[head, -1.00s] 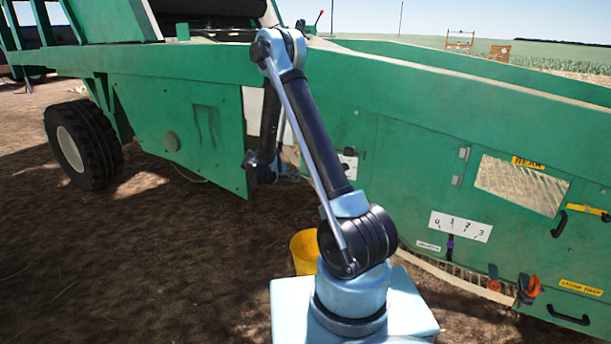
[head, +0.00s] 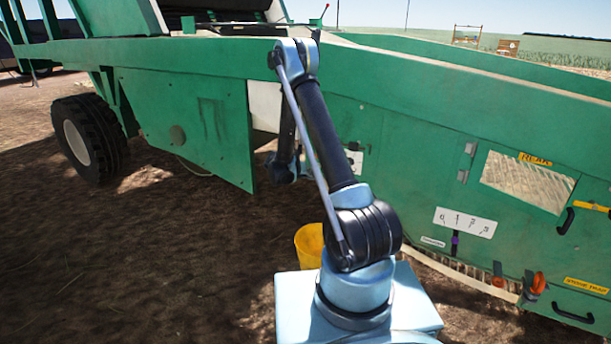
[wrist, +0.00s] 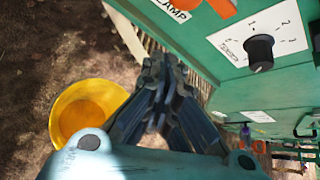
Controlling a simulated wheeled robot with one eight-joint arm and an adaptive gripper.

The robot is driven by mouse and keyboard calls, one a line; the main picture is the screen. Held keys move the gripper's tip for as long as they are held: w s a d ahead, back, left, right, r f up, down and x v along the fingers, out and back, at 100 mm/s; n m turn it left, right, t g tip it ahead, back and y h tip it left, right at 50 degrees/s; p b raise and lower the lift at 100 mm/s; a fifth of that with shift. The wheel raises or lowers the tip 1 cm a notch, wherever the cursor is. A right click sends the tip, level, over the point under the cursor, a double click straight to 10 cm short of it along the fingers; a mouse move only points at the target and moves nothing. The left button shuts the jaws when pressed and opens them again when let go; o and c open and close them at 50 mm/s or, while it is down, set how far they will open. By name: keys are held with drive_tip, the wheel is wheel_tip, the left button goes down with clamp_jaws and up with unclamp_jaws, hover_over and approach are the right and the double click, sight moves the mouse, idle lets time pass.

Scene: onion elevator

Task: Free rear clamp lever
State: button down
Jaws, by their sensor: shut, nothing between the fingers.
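My gripper (wrist: 163,68) is shut and empty in the wrist view, in front of the green machine's side. An orange lever (wrist: 222,7) is cut off by the top edge, beside a white label (wrist: 180,7) of which "LAMP" can be read. My fingers are below and left of it, apart from it in the picture. I cannot tell whether this is the rear clamp lever. In the head view, my arm's end hangs by the machine's lower side and my fingers cannot be made out. Orange handles (head: 538,283) show at the machine's lower right.
A black knob (wrist: 260,52) on a numbered white plate sits right of my fingers. A yellow bucket (wrist: 62,105) stands on the ground at left; it also shows in the head view (head: 309,247). The green machine (head: 400,130) fills the right side. Bare soil lies open at left.

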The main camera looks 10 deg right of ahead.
drive_tip(key=shift+w+a+r, duration=0.15)
drive_tip(key=shift+w+r, duration=1.1)
drive_tip(key=shift+r, duration=0.25)
drive_tip(key=shift+a, duration=0.1)
